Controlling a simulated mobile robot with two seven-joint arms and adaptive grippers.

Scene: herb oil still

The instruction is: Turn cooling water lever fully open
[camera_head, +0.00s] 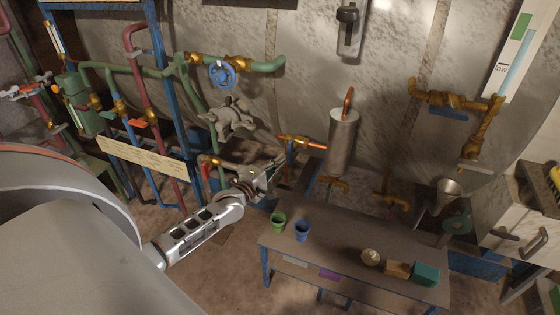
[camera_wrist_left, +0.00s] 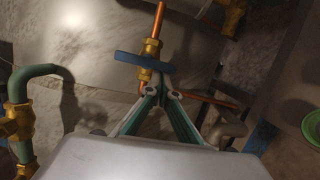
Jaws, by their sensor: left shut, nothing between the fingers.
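A blue lever (camera_head: 290,154) sits on a brass valve (camera_head: 293,140) in line with a copper pipe (camera_head: 316,145), left of the metal cylinder. In the left wrist view the blue lever (camera_wrist_left: 144,62) lies crosswise to the copper pipe (camera_wrist_left: 158,20), over the brass fitting (camera_wrist_left: 151,46). My left gripper (camera_head: 281,162) is shut and empty, its tips close to the lever. In the left wrist view its fingertips (camera_wrist_left: 163,92) show just below the lever; whether they touch it I cannot tell. My right gripper is not in view.
A metal cylinder (camera_head: 342,142) stands right of the valve. A table (camera_head: 335,245) in front holds a green cup (camera_head: 278,222), a blue cup (camera_head: 302,231) and small blocks. Green pipes with a blue handwheel (camera_head: 222,74) run behind. Another blue lever (camera_head: 448,113) is at right.

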